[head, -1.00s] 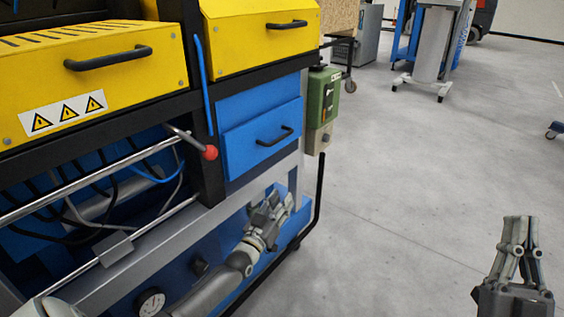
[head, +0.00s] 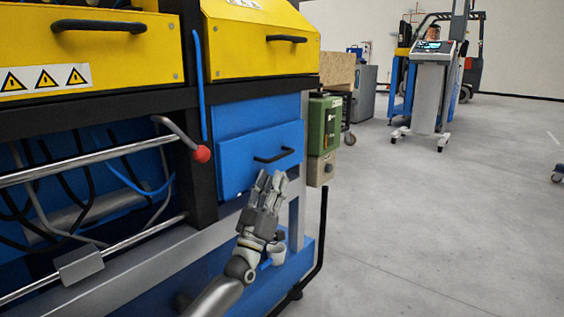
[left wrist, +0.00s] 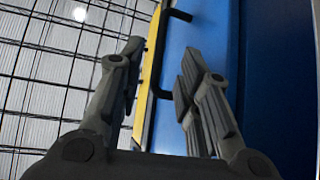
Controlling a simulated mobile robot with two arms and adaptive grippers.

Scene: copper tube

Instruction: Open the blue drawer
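The blue drawer (head: 238,165) is in the right part of the machine, under a yellow drawer, with a black bar handle (head: 273,156). Its front stands slightly proud of the blue panel above. My left gripper (head: 270,180) is just below and in front of the handle, fingers pointing up. In the left wrist view my left gripper (left wrist: 160,75) has its fingers apart with nothing held between them. Beyond the gap are a black handle (left wrist: 162,94) and the blue front (left wrist: 203,35). Whether the fingers touch the handle cannot be told. My right gripper is out of view.
A red-knobbed lever (head: 201,154) and chrome rails are left of the drawer. A green box (head: 323,125) is on the machine's right side. A black bent tube (head: 322,235) stands at the lower right corner. The grey floor (head: 430,230) to the right is clear.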

